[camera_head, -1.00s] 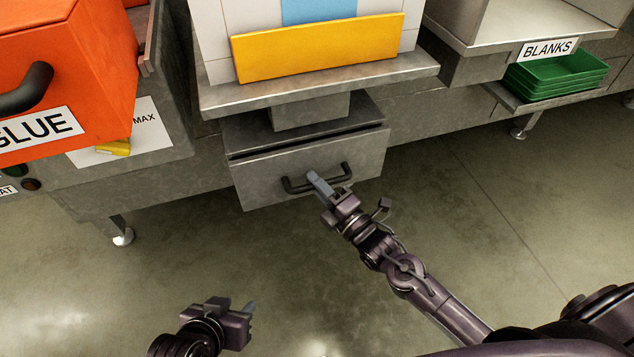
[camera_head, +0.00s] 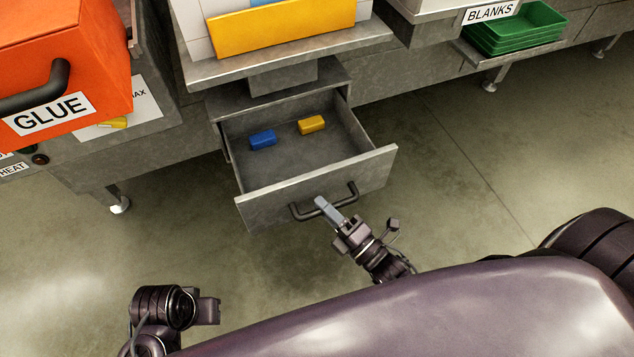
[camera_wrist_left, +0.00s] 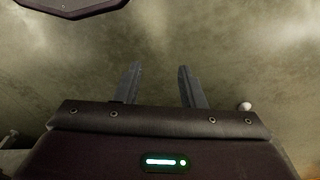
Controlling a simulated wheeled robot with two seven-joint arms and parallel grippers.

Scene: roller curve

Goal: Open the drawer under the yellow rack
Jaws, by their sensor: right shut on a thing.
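The grey metal drawer (camera_head: 255,209) under the yellow rack (camera_head: 290,33) is pulled out, and its inside shows. A blue block (camera_head: 262,140) and a yellow block (camera_head: 311,125) lie on its floor, apart from each other. My right gripper (camera_head: 323,204) is shut on the black drawer handle (camera_head: 298,214) at the drawer's front. My left gripper (camera_head: 209,310) is low at the left, away from the drawer. In the left wrist view its two fingers (camera_wrist_left: 160,88) stand apart with nothing between them, over bare floor.
An orange GLUE box (camera_head: 70,85) with a black handle is at the left. Green trays (camera_head: 517,30) are stacked under the BLANKS sign (camera_head: 490,12) at the upper right. A bench leg (camera_head: 117,201) stands left of the drawer. The concrete floor in front is clear.

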